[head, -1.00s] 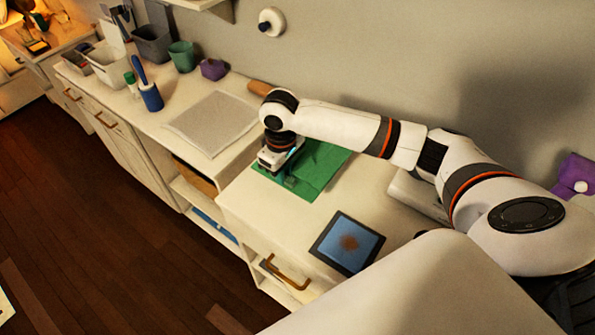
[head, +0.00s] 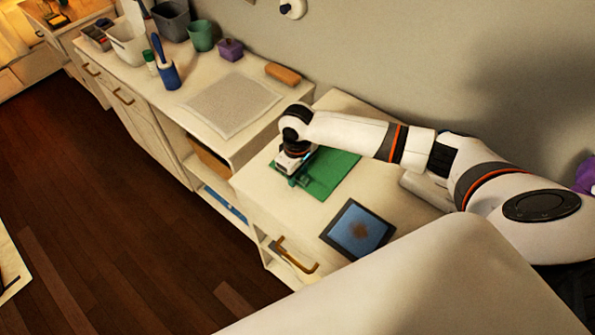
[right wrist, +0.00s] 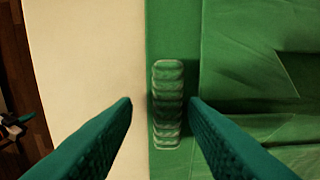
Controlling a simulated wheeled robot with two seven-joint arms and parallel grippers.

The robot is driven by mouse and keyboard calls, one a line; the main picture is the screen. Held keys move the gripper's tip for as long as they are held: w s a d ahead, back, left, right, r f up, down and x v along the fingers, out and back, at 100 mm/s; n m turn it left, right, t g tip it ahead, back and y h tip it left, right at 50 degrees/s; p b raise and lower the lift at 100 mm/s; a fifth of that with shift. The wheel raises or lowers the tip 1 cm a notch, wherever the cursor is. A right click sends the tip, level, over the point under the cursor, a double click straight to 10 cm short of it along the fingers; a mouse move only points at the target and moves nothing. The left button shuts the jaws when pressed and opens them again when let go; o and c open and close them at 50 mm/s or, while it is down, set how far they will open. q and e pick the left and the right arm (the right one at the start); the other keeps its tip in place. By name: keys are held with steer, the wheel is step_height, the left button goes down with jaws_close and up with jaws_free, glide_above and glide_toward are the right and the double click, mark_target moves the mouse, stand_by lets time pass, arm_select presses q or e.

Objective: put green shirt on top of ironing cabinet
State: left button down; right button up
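The green shirt (head: 334,176) lies folded flat on the white cabinet top nearest me; it also shows in the right wrist view (right wrist: 235,50). My right gripper (head: 296,179) is above the shirt's left edge, pointing down. In the right wrist view its two teal fingers (right wrist: 160,101) stand apart, with the shirt's edge and a small ridged green strip (right wrist: 168,105) between them. I cannot tell whether the fingers touch the cloth. I cannot tell which cabinet is the ironing cabinet; the farther one bears a grey pad (head: 230,104). My left gripper is out of view.
A dark-framed tablet (head: 357,230) lies on the near cabinet. On the farther cabinet are a brown block (head: 283,74), a purple box (head: 230,50), a green pot (head: 201,36), a blue holder (head: 169,75) and bins. The wall runs behind.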

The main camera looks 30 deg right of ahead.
steer(key=shift+r, duration=0.1)
step_height(320, 180, up, 12)
steer(key=b, duration=0.1)
stand_by(0.5)
stand_by(0.4)
